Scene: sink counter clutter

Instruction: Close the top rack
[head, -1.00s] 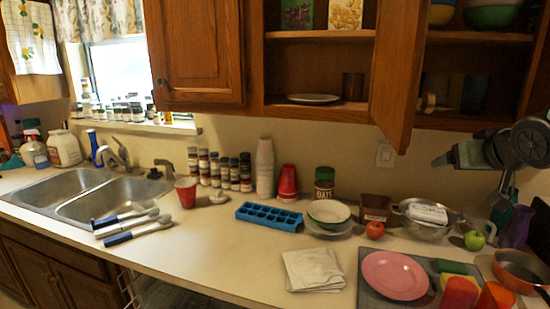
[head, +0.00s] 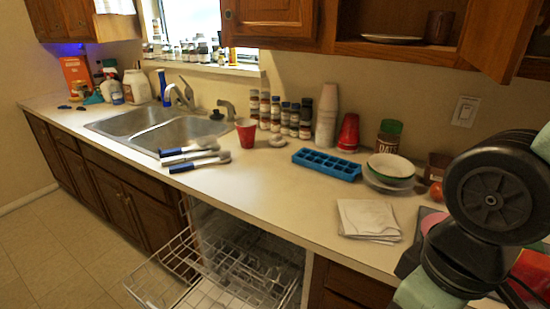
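Below the counter's front edge, a white wire dishwasher rack (head: 163,268) is pulled out to the left of the open dishwasher bay, in the head view. More white wire rack (head: 246,282) shows at and inside the opening. Where the top rack ends and the lower one begins is hard to tell. The bottom of the racks is cut off by the picture edge. My arm's dark and pale green links fill the right side, over the counter and well right of the racks. My gripper cannot be made out.
The counter (head: 255,185) above the bay holds a blue ice tray (head: 326,163), a folded white cloth (head: 368,219), stacked bowls (head: 390,169), a red cup (head: 246,132) and blue-handled utensils (head: 195,156). Tiled floor (head: 50,248) at left is clear.

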